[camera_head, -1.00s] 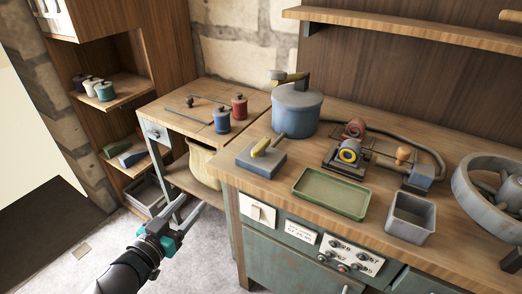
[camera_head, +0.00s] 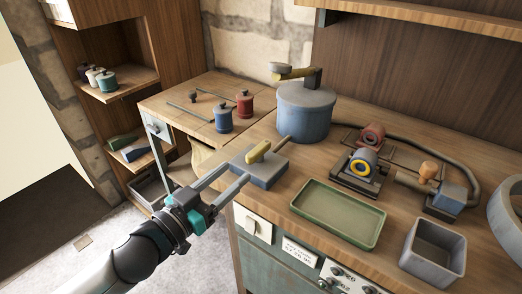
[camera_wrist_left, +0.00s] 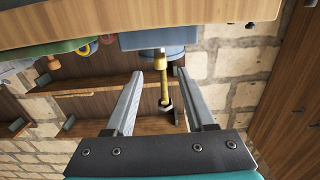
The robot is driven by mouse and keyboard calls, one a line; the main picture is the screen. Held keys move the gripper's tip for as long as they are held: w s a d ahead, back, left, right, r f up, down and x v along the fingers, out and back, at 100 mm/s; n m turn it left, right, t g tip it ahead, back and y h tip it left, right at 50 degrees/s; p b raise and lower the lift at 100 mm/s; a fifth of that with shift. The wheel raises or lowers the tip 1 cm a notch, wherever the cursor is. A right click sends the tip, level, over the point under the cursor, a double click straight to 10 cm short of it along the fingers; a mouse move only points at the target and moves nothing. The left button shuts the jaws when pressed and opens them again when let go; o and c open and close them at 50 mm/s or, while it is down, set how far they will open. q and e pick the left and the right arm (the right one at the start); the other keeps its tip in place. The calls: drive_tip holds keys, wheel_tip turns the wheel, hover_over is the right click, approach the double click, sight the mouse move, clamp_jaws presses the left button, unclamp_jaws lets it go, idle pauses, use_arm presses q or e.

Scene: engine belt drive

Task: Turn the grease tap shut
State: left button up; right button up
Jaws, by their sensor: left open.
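The grease tap is a blue-grey block (camera_head: 262,172) with a yellow lever (camera_head: 258,152) on top, at the near left corner of the workbench. A short rod or pipe runs from it toward a blue pot (camera_head: 305,115). My left gripper (camera_head: 238,172) is open and empty, its two fingers pointing at the tap from the front left. The fingertips are close to the block; I cannot tell if they touch it. In the left wrist view, which looks upside down, the block (camera_wrist_left: 140,40) lies just beyond the open fingers (camera_wrist_left: 161,71). My right gripper is out of view.
A green tray (camera_head: 338,213) and a grey bin (camera_head: 434,250) stand to the right of the tap. A pulley unit (camera_head: 361,168) is behind the tray. A lower side table (camera_head: 180,112) holds red and blue jars at the left. The pot carries a yellow arm (camera_head: 294,73).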

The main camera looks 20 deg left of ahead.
sight(261, 150)
use_arm(q)
drive_tip(key=x, duration=0.4)
drive_tip(key=shift+w, duration=0.25)
drive_tip(key=b+x, duration=0.1)
drive_tip(key=x, duration=0.2)
drive_tip(key=shift+w+d, duration=0.15)
drive_tip(key=shift+w, duration=0.15)
drive_tip(key=shift+w+d, duration=0.25)
drive_tip(key=shift+w, duration=0.4)
drive_tip(key=shift+w+d, duration=0.2)
drive_tip(key=shift+w, duration=0.4)
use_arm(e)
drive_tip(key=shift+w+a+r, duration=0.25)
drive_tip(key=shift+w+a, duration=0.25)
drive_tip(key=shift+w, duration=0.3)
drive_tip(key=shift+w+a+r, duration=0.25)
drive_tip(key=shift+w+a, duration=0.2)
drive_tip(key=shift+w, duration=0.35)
use_arm(q)
drive_tip(key=shift+c, duration=0.2)
clamp_jaws()
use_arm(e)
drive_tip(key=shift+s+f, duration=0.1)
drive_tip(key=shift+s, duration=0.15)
